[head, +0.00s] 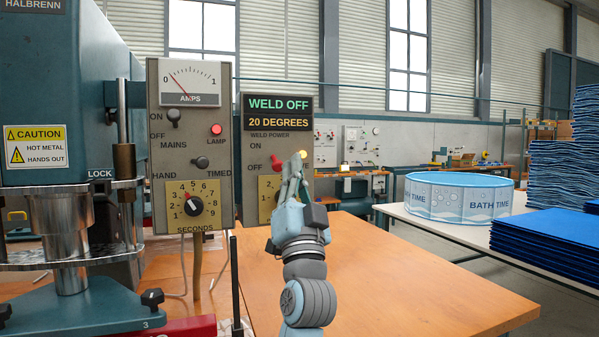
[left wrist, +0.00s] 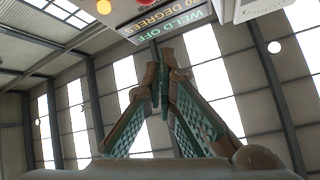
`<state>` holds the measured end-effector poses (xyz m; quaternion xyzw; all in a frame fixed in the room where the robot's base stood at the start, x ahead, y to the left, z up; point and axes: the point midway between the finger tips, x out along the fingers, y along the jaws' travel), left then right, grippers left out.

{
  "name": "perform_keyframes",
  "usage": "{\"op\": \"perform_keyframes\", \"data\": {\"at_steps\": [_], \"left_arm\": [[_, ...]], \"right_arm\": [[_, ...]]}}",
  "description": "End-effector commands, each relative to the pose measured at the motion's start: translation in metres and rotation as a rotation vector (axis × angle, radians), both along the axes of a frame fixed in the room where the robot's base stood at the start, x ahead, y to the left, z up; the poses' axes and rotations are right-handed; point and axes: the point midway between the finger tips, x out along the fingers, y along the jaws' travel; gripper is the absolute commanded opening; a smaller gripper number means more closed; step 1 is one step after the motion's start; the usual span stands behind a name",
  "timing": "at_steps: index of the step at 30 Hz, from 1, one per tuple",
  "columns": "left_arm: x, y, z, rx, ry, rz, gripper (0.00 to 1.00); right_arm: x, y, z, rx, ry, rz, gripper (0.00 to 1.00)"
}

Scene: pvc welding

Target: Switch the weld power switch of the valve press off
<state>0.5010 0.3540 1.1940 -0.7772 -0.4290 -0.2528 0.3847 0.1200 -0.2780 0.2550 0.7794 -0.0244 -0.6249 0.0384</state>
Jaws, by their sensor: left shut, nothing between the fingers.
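The valve press control panel (head: 247,180) has a display (head: 278,112) reading "WELD OFF" and "20 DEGREES". Below it, under "WELD POWER", is the weld power switch (head: 276,163) with a red knob, beside the ON and OFF labels and level with OFF. My left gripper (head: 297,160) is shut and empty. Its fingertips are just right of the red knob and overlap a yellow lamp (head: 303,154); I cannot tell whether they touch anything. In the left wrist view the closed fingers (left wrist: 165,62) point up toward the upside-down display (left wrist: 168,18). My right gripper is not in view.
Left of it stands a grey panel (head: 160,205) with an amps meter, mains switch, lit red lamp and seconds dial. The blue press (head: 60,90) is at far left. A wooden table (head: 420,280) is clear. A round bath tub (head: 458,195) and blue sheets (head: 545,240) are right.

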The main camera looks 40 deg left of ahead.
Motion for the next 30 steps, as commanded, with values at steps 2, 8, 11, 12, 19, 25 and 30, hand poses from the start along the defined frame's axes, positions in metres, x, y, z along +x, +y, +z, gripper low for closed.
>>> {"op": "perform_keyframes", "data": {"at_steps": [2, 8, 11, 12, 19, 25, 30], "left_arm": [[-0.014, -0.014, 0.0, -0.003, -0.004, -0.005, 0.0], [-0.042, -0.04, 0.0, -0.002, -0.001, -0.003, 0.0], [-0.049, -0.046, 0.0, -0.001, 0.001, -0.003, 0.0], [-0.051, -0.047, 0.0, -0.001, 0.0, -0.002, 0.0], [-0.053, -0.049, 0.0, 0.001, 0.001, 0.0, 0.0], [-0.052, -0.048, 0.0, 0.001, 0.0, 0.001, 0.0], [-0.052, -0.048, 0.004, 0.001, 0.0, 0.001, 0.0]], "right_arm": [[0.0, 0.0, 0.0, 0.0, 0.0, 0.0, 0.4], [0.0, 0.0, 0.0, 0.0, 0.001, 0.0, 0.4], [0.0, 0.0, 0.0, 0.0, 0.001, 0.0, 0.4], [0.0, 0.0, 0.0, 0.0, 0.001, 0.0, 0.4], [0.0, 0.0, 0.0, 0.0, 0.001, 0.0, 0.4], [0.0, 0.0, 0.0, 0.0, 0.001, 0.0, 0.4], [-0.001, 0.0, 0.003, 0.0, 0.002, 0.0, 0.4]]}}
